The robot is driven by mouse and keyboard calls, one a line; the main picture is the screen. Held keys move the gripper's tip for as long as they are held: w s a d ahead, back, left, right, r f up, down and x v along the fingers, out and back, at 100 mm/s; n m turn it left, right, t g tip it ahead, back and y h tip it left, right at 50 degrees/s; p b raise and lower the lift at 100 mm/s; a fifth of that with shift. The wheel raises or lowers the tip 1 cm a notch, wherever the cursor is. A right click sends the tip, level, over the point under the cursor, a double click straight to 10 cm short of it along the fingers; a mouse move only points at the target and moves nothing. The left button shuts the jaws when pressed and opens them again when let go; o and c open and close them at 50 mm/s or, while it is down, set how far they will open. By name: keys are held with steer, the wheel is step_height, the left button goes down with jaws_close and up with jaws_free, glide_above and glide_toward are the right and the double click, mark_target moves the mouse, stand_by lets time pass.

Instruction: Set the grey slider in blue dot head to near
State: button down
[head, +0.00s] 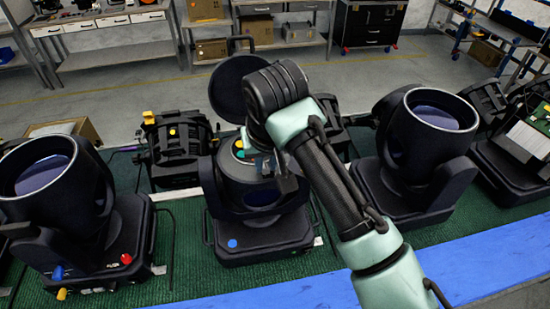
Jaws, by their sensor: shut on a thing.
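The blue dot head (240,195) stands in the middle of the bench, with a blue dot (232,243) on its base. Its round lid (226,92) is swung open at the back. Inside its opening I see small yellow and green parts (239,146). My gripper (268,168) reaches down from the right into the opening and is shut on a small part there. My wrist and fingers hide most of that part, which I take to be the grey slider. I cannot read the slider's position.
Another head (75,190) stands at left with red, blue and yellow knobs at its base. A further head (425,145) stands at right, beside a unit with a green board (530,140). Smaller black lamps (175,145) stand behind. Green matting (180,260) lies bare between the bases.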

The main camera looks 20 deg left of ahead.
steer(key=shift+s+a, duration=0.2)
steer(key=shift+a, duration=0.1)
steer(key=c, duration=0.8)
jaws_free()
steer(key=shift+d+r, duration=0.1)
steer(key=shift+r, duration=0.1)
steer(key=b+v, duration=0.3)
steer(key=v, duration=0.9)
steer(key=shift+s+r, duration=0.2)
steer(key=shift+s, duration=0.05)
